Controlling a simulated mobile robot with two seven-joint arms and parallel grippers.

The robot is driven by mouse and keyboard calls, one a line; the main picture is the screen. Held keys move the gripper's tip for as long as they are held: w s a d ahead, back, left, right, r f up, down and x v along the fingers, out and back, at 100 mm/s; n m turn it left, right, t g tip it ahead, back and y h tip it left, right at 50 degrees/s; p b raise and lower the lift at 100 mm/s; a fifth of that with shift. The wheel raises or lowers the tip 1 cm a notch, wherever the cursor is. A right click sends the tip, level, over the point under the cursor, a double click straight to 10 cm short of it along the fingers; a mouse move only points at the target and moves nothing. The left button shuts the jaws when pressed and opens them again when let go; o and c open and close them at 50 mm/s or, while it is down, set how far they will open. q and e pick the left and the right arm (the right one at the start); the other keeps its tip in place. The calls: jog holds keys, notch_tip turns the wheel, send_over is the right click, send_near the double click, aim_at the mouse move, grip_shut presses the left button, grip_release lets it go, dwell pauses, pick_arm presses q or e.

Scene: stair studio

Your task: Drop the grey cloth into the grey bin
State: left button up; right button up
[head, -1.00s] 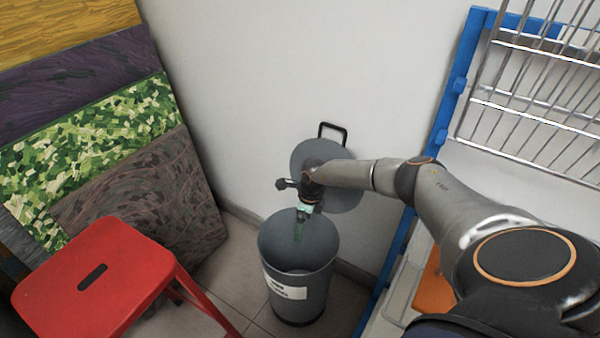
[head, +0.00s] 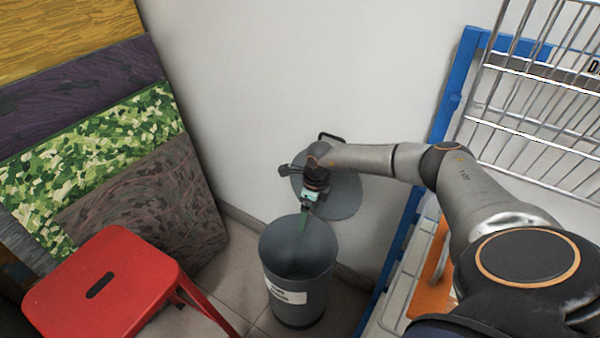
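The grey bin (head: 322,268) stands upright on the floor with its top open and a white label on its front. My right gripper (head: 303,222) points down over the bin's mouth, its green-tinted fingertips at about the far rim. I see the fingers nearly edge-on, so I cannot tell whether they are open or shut. I cannot make out the grey cloth, either at the fingers or inside the bin. My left gripper is not in view.
A round grey lid (head: 345,194) with a black handle is behind my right wrist, by the wall. A red stool (head: 140,268) stands at left, before leaning patterned panels (head: 150,200). A blue frame (head: 400,255) and a wire rack (head: 540,100) are at right.

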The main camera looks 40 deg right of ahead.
jog(key=shift+s+d+r+p, duration=0.1)
jog(key=shift+r+p, duration=0.05)
jog(key=shift+r, duration=0.8)
jog(key=shift+s+r+p, duration=0.1)
jog(key=shift+r+p, duration=0.05)
jog(key=shift+r, duration=0.8)
